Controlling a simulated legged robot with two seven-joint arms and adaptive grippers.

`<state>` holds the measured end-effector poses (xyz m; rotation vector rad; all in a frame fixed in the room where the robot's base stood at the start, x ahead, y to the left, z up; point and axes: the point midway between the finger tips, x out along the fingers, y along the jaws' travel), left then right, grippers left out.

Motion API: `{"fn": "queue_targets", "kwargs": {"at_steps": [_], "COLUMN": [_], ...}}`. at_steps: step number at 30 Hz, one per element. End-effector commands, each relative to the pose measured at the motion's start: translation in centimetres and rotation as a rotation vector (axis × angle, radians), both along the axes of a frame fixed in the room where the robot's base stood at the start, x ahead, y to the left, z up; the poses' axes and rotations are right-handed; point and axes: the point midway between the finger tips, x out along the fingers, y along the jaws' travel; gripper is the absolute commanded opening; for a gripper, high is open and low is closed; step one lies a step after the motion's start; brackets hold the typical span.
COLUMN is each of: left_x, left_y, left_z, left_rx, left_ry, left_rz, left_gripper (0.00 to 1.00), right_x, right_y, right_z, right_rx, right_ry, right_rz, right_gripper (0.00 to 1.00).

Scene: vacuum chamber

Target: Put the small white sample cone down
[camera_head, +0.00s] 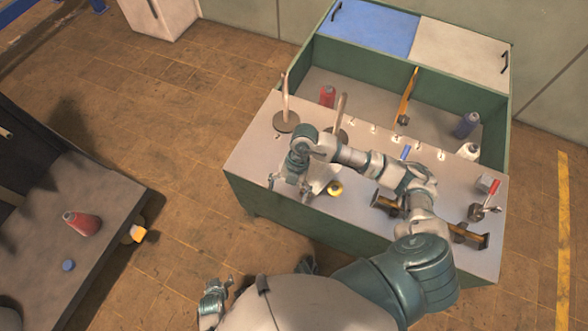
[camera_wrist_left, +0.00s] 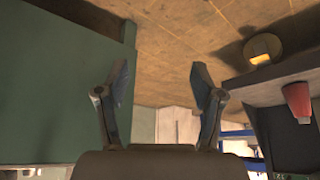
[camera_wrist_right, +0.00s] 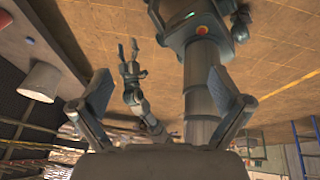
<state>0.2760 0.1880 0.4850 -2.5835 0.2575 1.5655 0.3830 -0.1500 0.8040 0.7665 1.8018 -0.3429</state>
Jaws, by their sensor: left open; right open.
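A dark table (camera_head: 100,235) holds a red cone (camera_head: 82,223).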

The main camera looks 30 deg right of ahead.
Motion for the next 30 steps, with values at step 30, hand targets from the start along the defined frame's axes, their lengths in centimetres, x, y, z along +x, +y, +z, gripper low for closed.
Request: {"fn": "queue_targets", "kwargs": {"at_steps": [30], "left_x": [-7.6], "left_y": [2.3], "left_z": [1.3], "left_rx": [0.066], "left_ry": [0.308], "left_rz": [0.02], "left_gripper": [0.67], "right_x": [4.6], "right_y": [-10.9], "right_z": [-9.7], "right_rx": [-0.405], "right_ry": [-0.106], "right_rz": [-0.32], "right_gripper": [1.0]}}
